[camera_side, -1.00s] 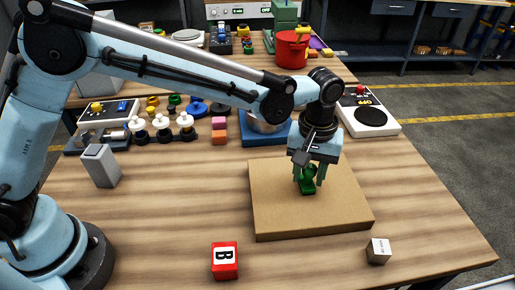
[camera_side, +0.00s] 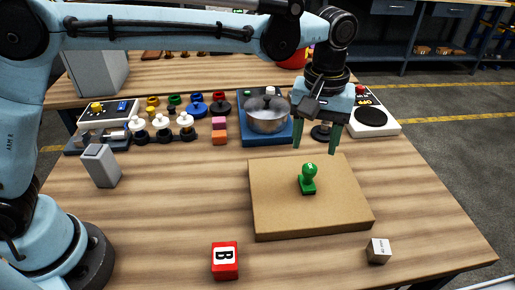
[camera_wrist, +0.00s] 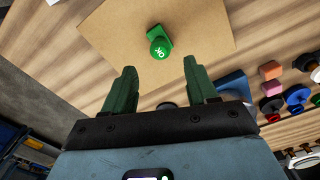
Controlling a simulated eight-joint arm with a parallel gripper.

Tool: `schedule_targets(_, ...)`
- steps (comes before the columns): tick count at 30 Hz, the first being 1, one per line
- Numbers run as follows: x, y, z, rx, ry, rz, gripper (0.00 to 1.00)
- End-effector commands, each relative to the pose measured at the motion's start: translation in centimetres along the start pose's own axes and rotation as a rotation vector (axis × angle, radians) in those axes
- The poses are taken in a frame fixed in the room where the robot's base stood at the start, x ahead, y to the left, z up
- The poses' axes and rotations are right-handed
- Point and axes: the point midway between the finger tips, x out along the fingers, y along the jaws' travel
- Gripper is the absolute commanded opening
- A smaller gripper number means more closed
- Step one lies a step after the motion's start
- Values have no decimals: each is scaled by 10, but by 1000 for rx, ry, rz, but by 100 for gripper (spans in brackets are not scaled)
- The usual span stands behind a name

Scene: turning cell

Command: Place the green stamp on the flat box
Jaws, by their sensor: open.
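The green stamp (camera_side: 308,178) stands upright on top of the flat box (camera_side: 275,210), near the middle of its upper face. The box is plain brown cardboard and lies on the wooden table. My gripper (camera_side: 315,148) is open and empty, raised above and behind the stamp, with clear space between the fingers and it. In the wrist view, the stamp (camera_wrist: 160,42) shows on the flat box (camera_wrist: 205,22), beyond the open green fingertips of my gripper (camera_wrist: 160,78).
A grey block (camera_side: 101,166) stands at the left. A pot (camera_side: 267,113) on a blue base and a scale-like plate (camera_side: 371,118) are behind.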

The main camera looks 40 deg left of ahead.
Motion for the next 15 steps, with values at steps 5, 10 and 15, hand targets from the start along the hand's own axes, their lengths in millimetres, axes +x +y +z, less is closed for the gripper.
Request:
schedule_targets(5, -22, 0, 0, 0, 0, 0, 58)
schedule_targets(10, -32, -2, 0, 1, 2, 2, 58)
schedule_targets(15, -43, -26, -8, 25, 32, 37, 58)
